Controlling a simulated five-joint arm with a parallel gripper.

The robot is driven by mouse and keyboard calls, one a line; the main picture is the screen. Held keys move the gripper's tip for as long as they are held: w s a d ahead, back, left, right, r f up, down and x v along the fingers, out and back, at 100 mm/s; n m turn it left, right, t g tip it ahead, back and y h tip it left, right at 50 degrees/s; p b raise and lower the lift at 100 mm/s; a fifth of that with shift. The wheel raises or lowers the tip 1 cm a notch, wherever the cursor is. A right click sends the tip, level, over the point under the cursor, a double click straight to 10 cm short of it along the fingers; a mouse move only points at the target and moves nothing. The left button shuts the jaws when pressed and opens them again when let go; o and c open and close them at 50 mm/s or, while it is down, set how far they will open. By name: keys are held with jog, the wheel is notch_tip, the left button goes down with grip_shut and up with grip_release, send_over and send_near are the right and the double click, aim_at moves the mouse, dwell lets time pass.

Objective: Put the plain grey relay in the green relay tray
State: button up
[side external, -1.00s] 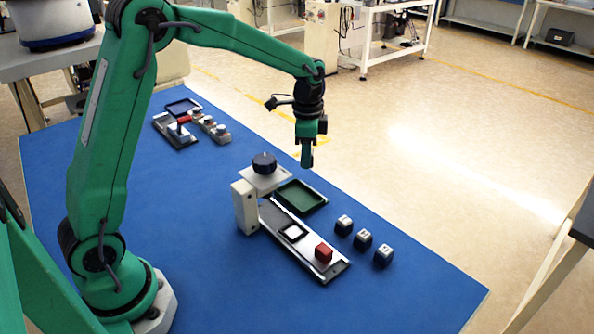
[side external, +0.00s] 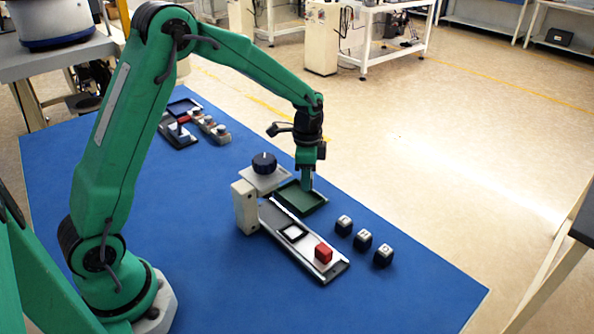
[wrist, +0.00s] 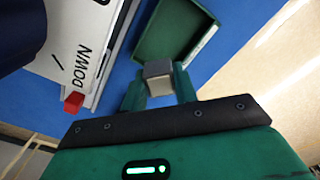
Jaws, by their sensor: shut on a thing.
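My gripper (side external: 307,186) points down over the green relay tray (side external: 291,201), low and near its back right part. In the wrist view my gripper (wrist: 159,88) is shut on the plain grey relay (wrist: 158,70), a small grey block with a pale side, held between the two green fingers. The green tray (wrist: 164,35) shows just beyond the relay in the wrist view, and its visible floor is empty. In the side view the relay is hidden by the fingers, so I cannot tell whether it touches the tray floor.
A dark knob (side external: 264,161) on a grey base stands behind the tray. A metal strip (side external: 304,247) with a white-framed square and a red block (side external: 323,253) lies in front, beside a pale upright box (side external: 244,207). Three dark, white-topped blocks (side external: 363,238) stand at right.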

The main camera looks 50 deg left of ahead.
aim_at(305, 205)
jog(key=shift+f, duration=2.4)
jog(key=shift+f, duration=0.7)
jog(key=o, duration=1.1)
jog(key=shift+o, duration=0.2)
jog(key=shift+s, duration=0.15)
jog(key=shift+d+f, duration=0.1)
jog(key=shift+d, duration=0.05)
jog(key=shift+w+a+r, duration=0.1)
jog(key=shift+r, duration=1.95)
jog(key=shift+w+a+r, duration=0.1)
jog(key=shift+r, duration=1.95)
